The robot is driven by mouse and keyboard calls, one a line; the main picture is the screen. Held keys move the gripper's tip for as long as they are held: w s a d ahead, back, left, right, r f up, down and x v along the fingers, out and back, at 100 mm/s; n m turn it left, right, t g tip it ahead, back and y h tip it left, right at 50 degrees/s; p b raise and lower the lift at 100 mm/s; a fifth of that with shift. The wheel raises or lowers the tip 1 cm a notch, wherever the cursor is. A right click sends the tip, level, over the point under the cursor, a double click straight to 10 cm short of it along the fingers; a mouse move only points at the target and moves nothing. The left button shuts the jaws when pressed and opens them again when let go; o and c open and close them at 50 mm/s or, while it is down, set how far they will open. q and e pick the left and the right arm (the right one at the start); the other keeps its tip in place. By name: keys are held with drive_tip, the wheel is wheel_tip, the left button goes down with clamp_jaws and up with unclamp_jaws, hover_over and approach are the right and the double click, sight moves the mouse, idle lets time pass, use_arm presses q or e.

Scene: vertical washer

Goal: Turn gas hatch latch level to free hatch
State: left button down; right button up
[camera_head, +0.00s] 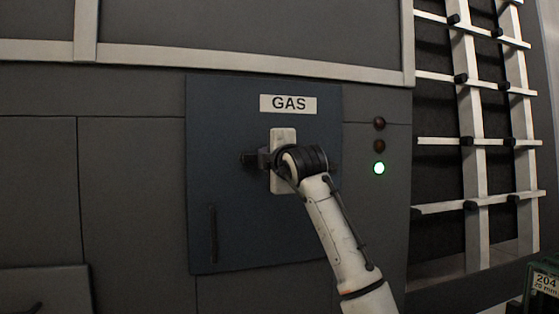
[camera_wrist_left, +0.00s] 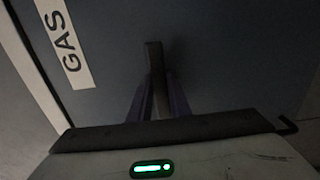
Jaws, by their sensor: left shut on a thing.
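The gas hatch (camera_head: 228,120) is a dark blue-grey square panel with a white GAS label, flush with the grey wall as far as I can tell. The latch lever (camera_wrist_left: 153,58) shows in the left wrist view as a narrow dark bar sticking up between my fingers. My left gripper (camera_wrist_left: 156,98) is shut on this lever, one finger on each side. My right gripper is in neither view.
A slim dark handle (camera_head: 213,234) is at the hatch's lower left. A white lattice rack (camera_head: 470,110) stands farther right, with a dark green box (camera_head: 543,285) at the lower right.

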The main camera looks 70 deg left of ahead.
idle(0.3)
use_arm(q)
drive_tip(key=c, duration=1.6)
unclamp_jaws()
drive_tip(key=shift+s, duration=0.1)
drive_tip(key=shift+c, duration=0.2)
drive_tip(key=shift+d, duration=0.15)
drive_tip(key=d, duration=1)
drive_tip(key=shift+s+b, duration=0.3)
drive_tip(key=shift+b, duration=0.15)
